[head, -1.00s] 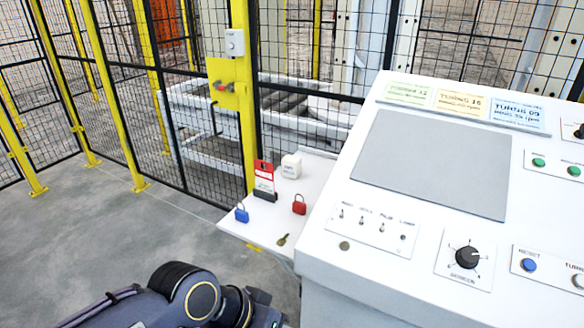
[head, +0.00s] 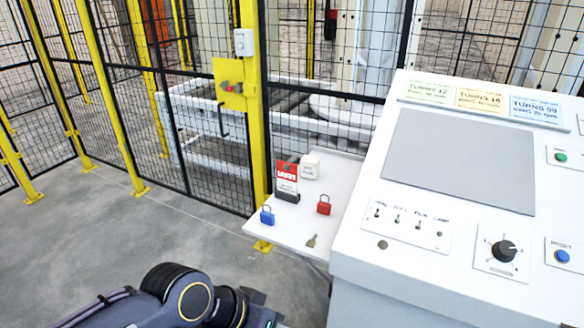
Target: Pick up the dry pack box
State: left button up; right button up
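The dry pack box is most likely the small white box (head: 310,167) with dark print at the back of the small white shelf (head: 292,237). It stands behind and to the right of a red and white tag (head: 287,179) in a dark holder. My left arm comes in at the bottom left, below and left of the shelf and well apart from the box. Its gripper fingers are not in the picture. My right gripper is not in view.
A blue padlock (head: 266,216), a red padlock (head: 324,206) and a key (head: 311,241) lie on the shelf. A white control console (head: 440,260) rises to the right. A yellow post (head: 256,120) and mesh fence stand behind. The floor at left is clear.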

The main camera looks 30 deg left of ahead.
aim_at(309, 165)
jog(key=j+z, duration=0.2)
jog(key=j, duration=1.25)
jog(key=k+j+z, duration=0.15)
jog(key=j, duration=1.3)
jog(key=i, duration=0.1)
